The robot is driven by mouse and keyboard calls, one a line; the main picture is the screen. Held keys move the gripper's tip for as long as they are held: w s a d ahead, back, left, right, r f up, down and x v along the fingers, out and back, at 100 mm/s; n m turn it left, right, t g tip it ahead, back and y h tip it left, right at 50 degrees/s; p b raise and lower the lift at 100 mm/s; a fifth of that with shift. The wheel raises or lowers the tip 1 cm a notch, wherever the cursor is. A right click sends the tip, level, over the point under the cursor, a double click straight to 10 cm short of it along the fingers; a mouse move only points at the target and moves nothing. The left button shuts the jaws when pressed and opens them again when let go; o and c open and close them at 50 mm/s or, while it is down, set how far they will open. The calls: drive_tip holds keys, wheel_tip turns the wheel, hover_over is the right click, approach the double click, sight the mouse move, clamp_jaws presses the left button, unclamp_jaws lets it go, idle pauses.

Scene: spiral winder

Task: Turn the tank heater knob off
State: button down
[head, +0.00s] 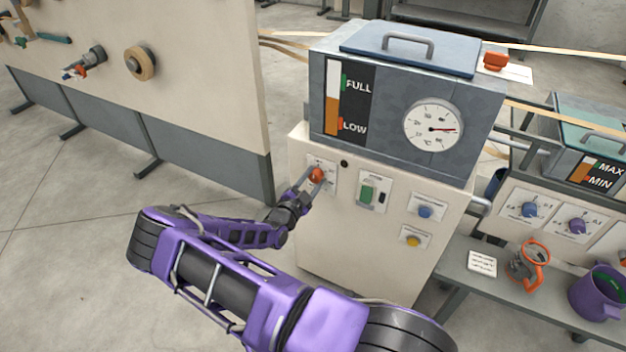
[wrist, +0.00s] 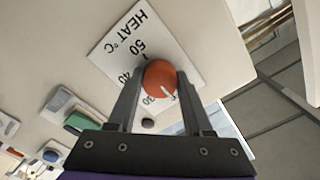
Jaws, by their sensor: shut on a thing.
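The tank heater knob (head: 317,174) is a round orange-red knob on a white plate at the upper left of the cream cabinet front. In the wrist view, the knob (wrist: 160,80) sits between the two fingers of my gripper (wrist: 158,88), which is shut on it. The plate (wrist: 125,45) reads "HEAT °C", with 50, 40 and 30 visible. A white pointer line on the knob slants toward the lower right in that view. The rest of the scale is hidden by the knob and fingers. In the head view my gripper (head: 312,181) reaches the knob from the lower left.
The grey tank (head: 390,110) above has a dial gauge (head: 433,125) and a FULL/LOW level strip. A green switch (head: 367,192), a blue button (head: 425,211) and a yellow button (head: 413,240) are to the right. A tool panel (head: 200,70) stands left; floor there is clear.

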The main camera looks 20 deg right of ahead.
drive_tip(key=shift+f, duration=0.1)
drive_tip(key=shift+c, duration=1.5)
unclamp_jaws()
drive_tip(key=shift+s+a, duration=0.1)
drive_tip(key=shift+a, duration=0.05)
drive_tip(key=p+v, duration=0.1)
drive_tip(key=v, duration=1.6)
drive_tip(key=shift+s, duration=0.1)
